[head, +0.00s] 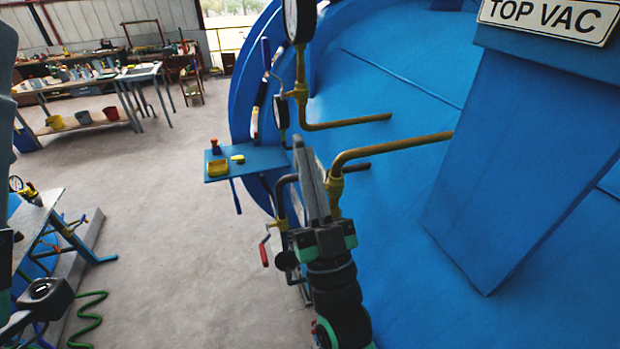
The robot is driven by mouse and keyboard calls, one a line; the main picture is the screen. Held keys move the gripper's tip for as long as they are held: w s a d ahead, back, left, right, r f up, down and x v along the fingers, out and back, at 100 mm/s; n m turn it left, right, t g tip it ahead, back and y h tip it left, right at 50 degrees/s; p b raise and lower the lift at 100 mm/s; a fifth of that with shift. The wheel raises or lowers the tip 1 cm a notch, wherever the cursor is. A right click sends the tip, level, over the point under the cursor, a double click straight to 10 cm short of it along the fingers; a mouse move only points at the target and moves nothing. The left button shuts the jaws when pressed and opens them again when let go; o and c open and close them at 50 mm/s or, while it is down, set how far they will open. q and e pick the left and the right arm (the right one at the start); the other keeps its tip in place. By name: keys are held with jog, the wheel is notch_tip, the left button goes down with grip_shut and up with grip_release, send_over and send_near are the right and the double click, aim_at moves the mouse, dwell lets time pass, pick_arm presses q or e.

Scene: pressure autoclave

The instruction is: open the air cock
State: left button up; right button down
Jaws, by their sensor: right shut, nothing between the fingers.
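My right gripper (305,152) points up beside the pipework on the blue autoclave (400,220). Its long grey fingers are together and hold nothing. They overlap the area just left of a brass pipe fitting (335,190); whether they touch it I cannot tell. A valve with a red lever (264,248) hangs on a dark pipe, left of and below the fingertips. Which fitting is the air cock is not clear, and my gripper hides part of the pipework. My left gripper (6,90) is cut off at the left edge, so its jaws cannot be judged.
A pressure gauge (299,18) stands on the brass pipe above my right gripper. A small blue shelf (247,163) with yellow items juts out at the left. A blue box-shaped support (525,170) under a "TOP VAC" sign (550,15) fills the right. Open floor (170,220) lies left.

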jog(key=shift+w+r, duration=0.1)
jog(key=shift+w, duration=0.05)
dwell(0.5)
jog(key=b+v, duration=0.2)
jog(key=v, duration=0.9)
jog(key=shift+f+b, duration=0.25)
jog(key=shift+b, duration=0.15)
jog(key=shift+d, duration=0.1)
